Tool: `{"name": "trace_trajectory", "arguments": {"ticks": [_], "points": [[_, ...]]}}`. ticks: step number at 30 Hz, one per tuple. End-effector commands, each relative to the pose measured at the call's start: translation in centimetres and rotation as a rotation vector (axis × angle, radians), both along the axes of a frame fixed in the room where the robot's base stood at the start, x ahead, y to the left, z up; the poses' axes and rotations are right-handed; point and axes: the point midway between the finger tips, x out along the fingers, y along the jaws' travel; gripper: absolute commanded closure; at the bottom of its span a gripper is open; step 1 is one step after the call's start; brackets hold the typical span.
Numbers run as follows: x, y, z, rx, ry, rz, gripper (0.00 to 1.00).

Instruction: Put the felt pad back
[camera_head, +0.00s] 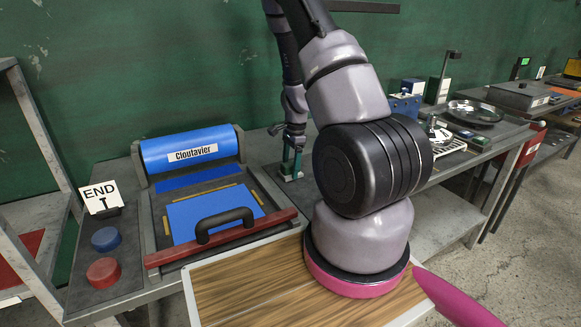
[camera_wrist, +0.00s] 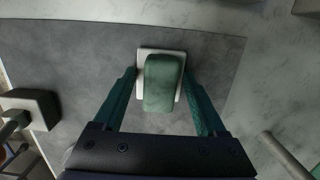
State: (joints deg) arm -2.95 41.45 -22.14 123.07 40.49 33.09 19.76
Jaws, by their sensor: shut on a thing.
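The felt pad (camera_wrist: 163,85) shows in the wrist view as a green rounded block over a pale square base. My gripper (camera_wrist: 161,75) has one green finger on each side of it and is shut on it. In the head view my gripper (camera_head: 291,165) is small and points down at the table behind the blue machine's right side. The pad is hardly distinguishable there. The pad is over a dark grey mat (camera_wrist: 60,50); I cannot tell whether it touches the mat.
Red (camera_head: 103,272) and blue (camera_head: 106,238) buttons are at far left. A block (camera_wrist: 30,108) sits left of the pad. A dark dish (camera_head: 475,112) is at right.

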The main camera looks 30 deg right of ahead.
Motion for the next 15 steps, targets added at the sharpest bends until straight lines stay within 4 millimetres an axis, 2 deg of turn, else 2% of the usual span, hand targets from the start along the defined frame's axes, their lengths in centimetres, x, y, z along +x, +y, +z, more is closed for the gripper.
{"name": "trace_trajectory", "arguments": {"ticks": [8,9,11,15], "points": [[0.02,-0.01,-0.18,0.000,0.000,0.001,0.96],[0.03,-0.01,-0.25,0.000,-0.001,0.001,0.22],[0.04,0.00,-0.21,-0.001,-0.001,0.001,0.00],[0.03,0.00,-0.20,-0.001,-0.001,0.001,0.00]]}}
